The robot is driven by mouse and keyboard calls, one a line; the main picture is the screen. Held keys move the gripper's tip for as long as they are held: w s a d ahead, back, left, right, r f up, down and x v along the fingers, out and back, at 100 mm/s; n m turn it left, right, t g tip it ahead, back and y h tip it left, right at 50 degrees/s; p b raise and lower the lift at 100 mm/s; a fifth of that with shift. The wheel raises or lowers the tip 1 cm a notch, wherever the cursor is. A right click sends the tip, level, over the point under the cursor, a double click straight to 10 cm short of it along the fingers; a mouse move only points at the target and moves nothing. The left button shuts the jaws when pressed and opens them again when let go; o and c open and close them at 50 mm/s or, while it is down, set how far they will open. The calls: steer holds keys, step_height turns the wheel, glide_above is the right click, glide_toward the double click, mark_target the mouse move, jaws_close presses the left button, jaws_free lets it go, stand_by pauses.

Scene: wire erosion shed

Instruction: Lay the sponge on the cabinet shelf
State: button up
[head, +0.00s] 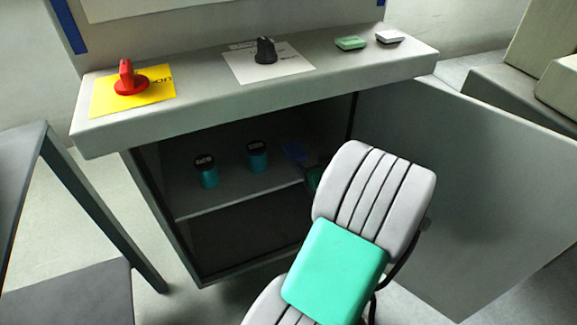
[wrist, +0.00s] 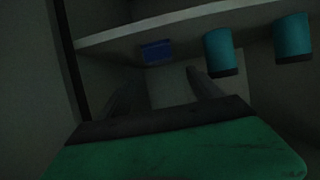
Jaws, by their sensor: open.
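A small blue block (head: 293,152), which looks like the sponge, is inside the open cabinet and appears to rest on the shelf (head: 235,193), right of two teal jars. In the wrist view the blue block (wrist: 157,52) shows beyond my fingertips, against the pale shelf band (wrist: 130,33). My gripper (wrist: 160,80) is open, with its fingers apart and nothing seen between them. It points into the cabinet. In the head view my arm hides most of it. The picture inside is dark, so the exact gap between fingers and block is unclear.
Two teal jars with black lids (head: 206,172) (head: 257,157) stand on the shelf left of the block. The cabinet door (head: 470,180) is swung open at right. The counter (head: 205,95) overhangs the opening; it carries a red knob, a black knob and two small blocks.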

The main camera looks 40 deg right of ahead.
steer(key=w+a+y, duration=0.1)
steer(key=a, duration=0.2)
steer(key=w+a+n+g+y, duration=0.1)
steer(key=a, duration=0.2)
steer(key=w+a+n+g+y, duration=0.1)
steer(key=w+a, duration=0.1)
steer(key=a, duration=0.1)
steer(key=shift+a+f, duration=0.2)
steer(key=shift+f, duration=0.1)
steer(key=a+n+g+y, duration=0.2)
steer(key=a+g, duration=0.2)
steer(key=a, duration=0.8)
steer(key=s+a+r+g, duration=0.1)
steer(key=s+a+g, duration=0.1)
steer(key=s+a, duration=0.3)
steer(key=s+a+r+m+g+h, duration=0.1)
steer(key=s+a+r+g, duration=0.1)
steer(key=s+a, duration=0.4)
steer(key=shift+s+a+g, duration=0.3)
steer(key=shift+s+g, duration=0.2)
steer(key=shift+s, duration=0.45)
